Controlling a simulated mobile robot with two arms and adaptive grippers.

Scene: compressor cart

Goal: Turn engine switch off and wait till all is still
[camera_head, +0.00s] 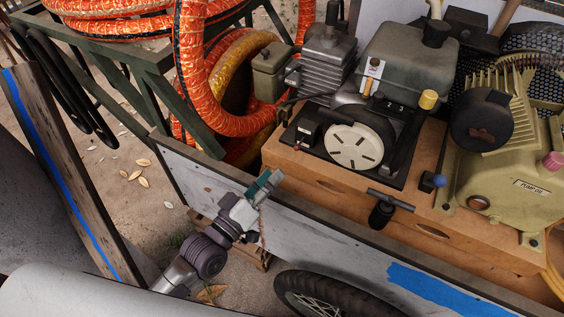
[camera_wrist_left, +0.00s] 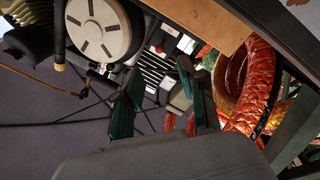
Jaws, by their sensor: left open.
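The engine (camera_head: 325,65) sits on the cart, with a round cream starter cover (camera_head: 355,147) facing me. A small dark switch box with a red and white mark (camera_head: 306,137), likely the engine switch, is left of the cover; its position is too small to read. In the left wrist view the cover (camera_wrist_left: 98,25) is at upper left and the switch box (camera_wrist_left: 171,28) is at top centre. My left gripper (camera_head: 268,183) is low and left of the engine, by the cart's side board, apart from the switch. Its teal fingers (camera_wrist_left: 161,92) are open and empty.
The cart's side board (camera_head: 190,172) stands between my left arm and the engine. A black T-handle (camera_head: 390,200) sticks out at the front. The cream pump (camera_head: 510,165) is at right. Orange hoses (camera_head: 225,120) hang at the left beside a green frame (camera_head: 170,100).

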